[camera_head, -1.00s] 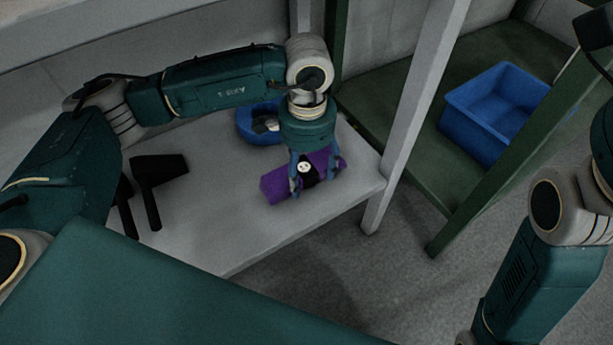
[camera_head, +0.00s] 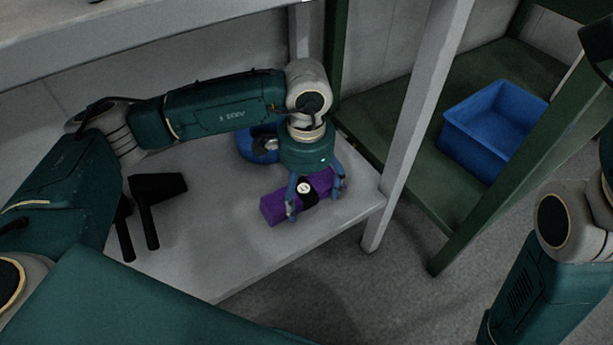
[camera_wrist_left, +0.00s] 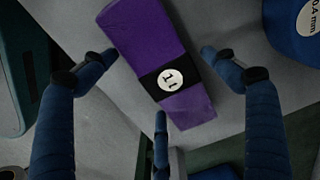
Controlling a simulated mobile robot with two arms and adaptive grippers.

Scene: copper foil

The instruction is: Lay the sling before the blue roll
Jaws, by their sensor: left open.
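The sling (camera_head: 274,208) is a folded purple bundle with a black band and a round white label. It lies on the grey table just in front of the blue roll (camera_head: 248,146), with a gap between them. My left gripper (camera_head: 316,199) is open, its fingers spread on both sides of the sling. In the left wrist view the sling (camera_wrist_left: 144,32) lies at a slant between the spread fingers (camera_wrist_left: 158,72), and the edge of the blue roll (camera_wrist_left: 291,42) shows at top right. The roll is partly hidden by my wrist. My right gripper is out of view.
A black tool-like object (camera_head: 158,188) stands on the grey table (camera_head: 215,235), left of the sling. The table's front edge and a grey post (camera_head: 418,115) are close to the sling's right. A blue bin (camera_head: 492,132) sits on a green shelf beyond.

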